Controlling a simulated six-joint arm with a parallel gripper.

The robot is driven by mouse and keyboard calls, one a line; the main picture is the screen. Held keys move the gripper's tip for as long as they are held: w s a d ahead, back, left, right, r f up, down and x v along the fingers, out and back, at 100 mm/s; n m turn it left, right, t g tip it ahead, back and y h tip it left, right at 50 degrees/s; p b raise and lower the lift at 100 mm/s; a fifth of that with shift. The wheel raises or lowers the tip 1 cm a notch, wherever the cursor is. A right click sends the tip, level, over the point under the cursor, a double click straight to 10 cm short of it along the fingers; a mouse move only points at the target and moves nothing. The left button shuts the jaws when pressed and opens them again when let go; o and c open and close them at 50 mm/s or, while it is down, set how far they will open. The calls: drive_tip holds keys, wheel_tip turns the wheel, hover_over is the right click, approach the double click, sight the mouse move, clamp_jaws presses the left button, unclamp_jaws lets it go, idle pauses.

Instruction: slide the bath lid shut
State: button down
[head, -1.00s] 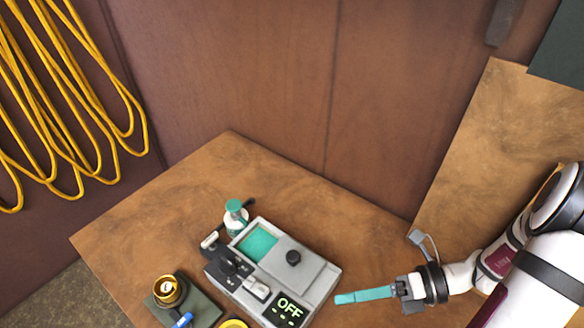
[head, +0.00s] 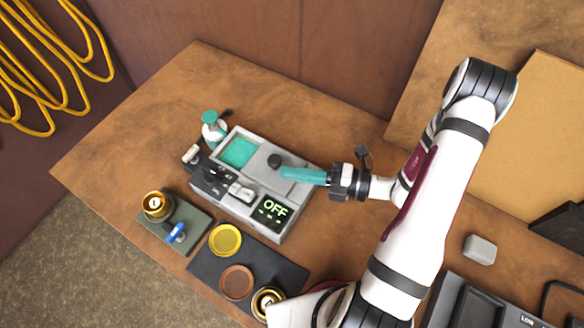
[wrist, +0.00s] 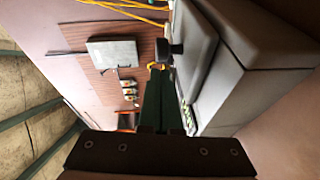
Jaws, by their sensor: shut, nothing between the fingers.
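The grey bath box (head: 215,190) stands on the wooden bench, with a lit panel reading OFF (head: 272,210) at its front corner. Its lid (head: 283,182) is grey with a dark round knob (head: 274,160), and covers the right part. The left part is open, showing teal liquid (head: 239,152). My gripper (head: 284,173) has long teal fingers, shut and empty. In the head view their tips are just right of the knob; I cannot tell if they touch it.
A teal-topped bottle (head: 213,130) stands behind the box's left end. A green block (head: 178,222) holds a brass piece (head: 157,206) and a blue-handled item. A dark mat (head: 205,264) carries a yellow dish (head: 225,240) and a brown dish (head: 236,282). The bench behind the box is clear.

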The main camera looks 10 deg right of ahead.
sight(256, 159)
drive_tip(key=shift+w+a, duration=0.15)
drive_tip(key=shift+w, duration=0.3)
drive_tip(key=w+a, duration=0.7)
